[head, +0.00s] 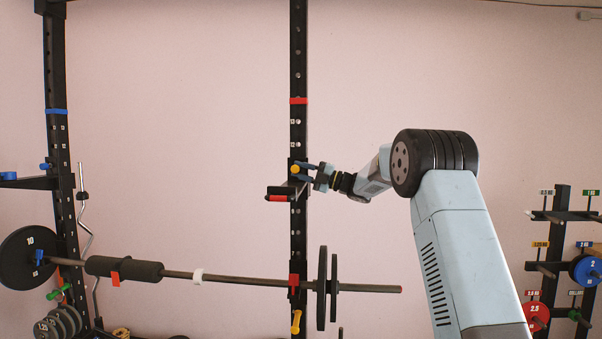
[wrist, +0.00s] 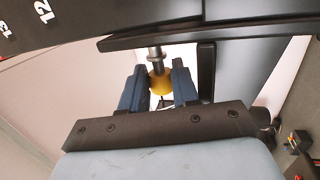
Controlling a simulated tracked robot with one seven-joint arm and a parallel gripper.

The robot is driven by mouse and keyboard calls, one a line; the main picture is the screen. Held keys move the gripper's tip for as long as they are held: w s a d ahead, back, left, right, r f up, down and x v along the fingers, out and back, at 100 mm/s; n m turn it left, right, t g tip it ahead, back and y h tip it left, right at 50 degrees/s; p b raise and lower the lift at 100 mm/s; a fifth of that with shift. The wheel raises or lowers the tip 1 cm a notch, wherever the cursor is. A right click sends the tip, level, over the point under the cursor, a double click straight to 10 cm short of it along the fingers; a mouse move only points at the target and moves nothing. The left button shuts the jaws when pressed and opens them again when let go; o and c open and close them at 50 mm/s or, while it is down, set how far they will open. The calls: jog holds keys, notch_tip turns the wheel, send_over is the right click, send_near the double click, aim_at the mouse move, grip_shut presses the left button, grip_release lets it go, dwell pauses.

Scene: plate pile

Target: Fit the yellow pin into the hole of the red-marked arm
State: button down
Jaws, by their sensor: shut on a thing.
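The yellow pin (head: 295,169) is at the right-hand black upright (head: 299,135), just above the red-marked arm (head: 279,198), a short black arm with a red end. My gripper (head: 309,172) is shut on the pin's yellow knob from the right. In the wrist view the round yellow knob (wrist: 160,84) sits between the two blue fingers of my gripper (wrist: 160,76). A metal shaft runs from the knob toward the black metal. The shaft's tip and the hole are hidden, so I cannot tell whether the tip is inside.
A barbell (head: 220,277) lies across the rack below, its right plates (head: 322,288) near the upright. Another yellow pin (head: 296,321) is lower on the upright. The left upright (head: 57,110) has a blue-marked arm (head: 9,176). A plate rack (head: 553,250) stands at right.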

jog(key=shift+w+d, duration=0.2)
jog(key=shift+w, duration=0.6)
jog(key=c, duration=0.8)
grip_release()
jog(key=shift+o, duration=0.2)
jog(key=shift+f, duration=0.1)
jog(key=v, duration=1.4)
jog(key=shift+w, duration=0.1)
